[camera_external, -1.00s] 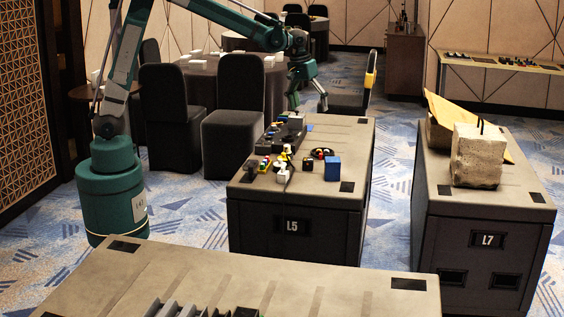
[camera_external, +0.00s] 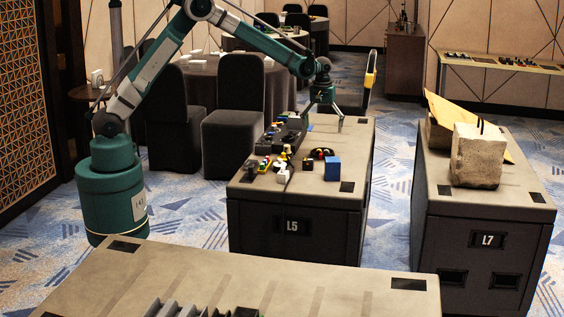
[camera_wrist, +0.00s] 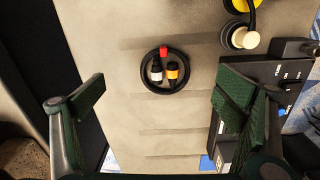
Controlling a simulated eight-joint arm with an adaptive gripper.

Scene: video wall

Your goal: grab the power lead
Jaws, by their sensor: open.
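A coiled black cable (camera_wrist: 148,85) with red-, white- and orange-marked ends lies flat on the bench in the wrist view. It looks like the power lead, and shows small in the external view (camera_external: 321,153). A yellow and cream piece with a dark cable (camera_wrist: 243,36) lies at its upper right; I cannot tell what it is. My gripper (camera_wrist: 161,92) is open and empty, its fingers left and right of the coil in the picture. In the external view my gripper (camera_external: 323,124) hangs above the far part of bench L5, apart from the coil.
Bench L5 (camera_external: 252,189) holds a blue block (camera_external: 332,168), small coloured parts (camera_external: 264,164) and dark boxes along its left side. A labelled black box (camera_wrist: 275,75) is beside my right finger. Bench L7 (camera_external: 440,205) bears a concrete block (camera_external: 477,157). Bare bench surrounds the coil.

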